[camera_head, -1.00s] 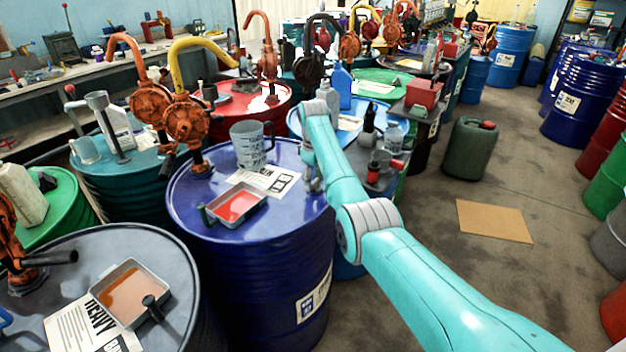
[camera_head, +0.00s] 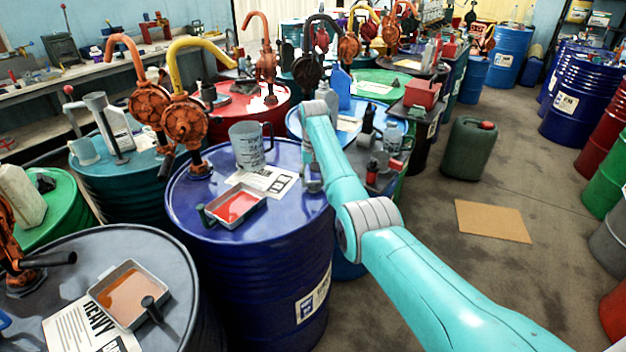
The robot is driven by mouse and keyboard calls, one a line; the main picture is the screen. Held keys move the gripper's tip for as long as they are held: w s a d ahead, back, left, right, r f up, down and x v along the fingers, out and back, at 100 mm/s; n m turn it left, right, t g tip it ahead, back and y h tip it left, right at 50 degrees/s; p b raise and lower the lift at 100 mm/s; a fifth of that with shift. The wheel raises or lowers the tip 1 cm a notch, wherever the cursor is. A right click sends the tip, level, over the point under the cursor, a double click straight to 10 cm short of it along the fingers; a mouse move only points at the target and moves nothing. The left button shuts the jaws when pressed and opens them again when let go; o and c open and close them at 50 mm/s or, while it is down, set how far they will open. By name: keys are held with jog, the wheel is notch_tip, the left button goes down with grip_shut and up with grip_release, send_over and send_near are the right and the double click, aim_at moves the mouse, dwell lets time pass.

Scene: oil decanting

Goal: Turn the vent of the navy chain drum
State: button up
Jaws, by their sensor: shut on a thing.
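The navy drum (camera_head: 255,268) stands upright in the middle, with a white label low on its right side. My gripper (camera_head: 313,187) points down at the right part of its lid, close to the rim. It is small in view and partly covered by my turquoise arm. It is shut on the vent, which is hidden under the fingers.
The navy lid holds a hand pump (camera_head: 184,122) with a yellow spout, a clear measuring jug (camera_head: 248,150), a paper sheet (camera_head: 283,183) and a tray of red liquid (camera_head: 235,206). A blue drum with bottles stands close behind my wrist. Open floor with a cardboard sheet (camera_head: 493,221) lies right.

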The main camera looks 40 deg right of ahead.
jog(key=shift+m, duration=1.7)
jog(key=o, duration=1.2)
jog(key=shift+c, duration=0.2)
jog(key=shift+r, duration=0.1)
notch_tip(320, 180, up, 12)
jog(key=shift+f, duration=0.2)
